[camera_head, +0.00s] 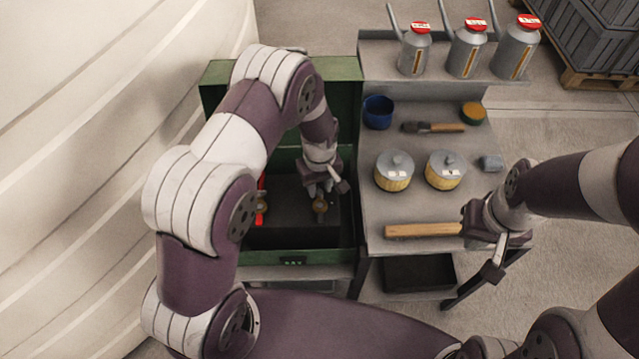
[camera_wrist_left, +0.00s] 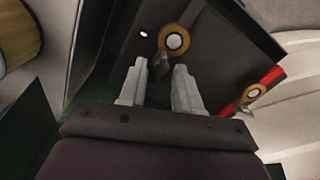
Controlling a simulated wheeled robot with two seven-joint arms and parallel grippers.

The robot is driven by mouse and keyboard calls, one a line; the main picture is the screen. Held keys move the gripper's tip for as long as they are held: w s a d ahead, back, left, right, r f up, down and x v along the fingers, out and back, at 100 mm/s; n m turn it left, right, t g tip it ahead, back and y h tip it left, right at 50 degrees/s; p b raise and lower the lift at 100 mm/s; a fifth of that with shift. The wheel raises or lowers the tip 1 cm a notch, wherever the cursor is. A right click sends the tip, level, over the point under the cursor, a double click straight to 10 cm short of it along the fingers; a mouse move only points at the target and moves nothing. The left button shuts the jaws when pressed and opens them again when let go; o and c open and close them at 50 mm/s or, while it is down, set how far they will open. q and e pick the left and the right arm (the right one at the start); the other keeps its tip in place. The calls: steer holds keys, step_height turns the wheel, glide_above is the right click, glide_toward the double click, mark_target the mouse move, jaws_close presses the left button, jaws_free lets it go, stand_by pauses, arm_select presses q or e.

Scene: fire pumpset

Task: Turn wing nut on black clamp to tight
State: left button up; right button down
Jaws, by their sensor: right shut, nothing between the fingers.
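A brass ring-shaped nut (camera_head: 320,205) sits on dark metal inside the green box (camera_head: 345,85). It also shows in the left wrist view (camera_wrist_left: 175,42), with a dark arm reaching down from it. The black clamp cannot be told apart from the dark panel there. A second brass nut (camera_head: 262,204) sits at a red clamp (camera_head: 260,186), farther left. My left gripper (camera_wrist_left: 158,70) is open, its two fingers apart, just short of the first nut; contact cannot be told. My right gripper (camera_head: 468,222) is shut, at the end of a wooden handle (camera_head: 425,230) on the grey bench.
Several grey canisters (camera_head: 466,52) stand on the back shelf. The box walls surround my left gripper.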

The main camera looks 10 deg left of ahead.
arm_select(q)
jaws_close()
steer(key=shift+m, duration=0.3)
steer(key=m, duration=0.3)
steer(key=shift+r+m+p, duration=0.1)
steer(key=shift+m+p, duration=0.2)
steer(key=m, duration=0.3)
steer(key=shift+w+d+m, duration=0.1)
steer(key=shift+m, duration=0.2)
steer(key=m+p, duration=0.1)
steer(key=m, duration=0.5)
steer(key=shift+d, duration=0.1)
steer(key=m, duration=0.6)
steer(key=shift+d, duration=0.1)
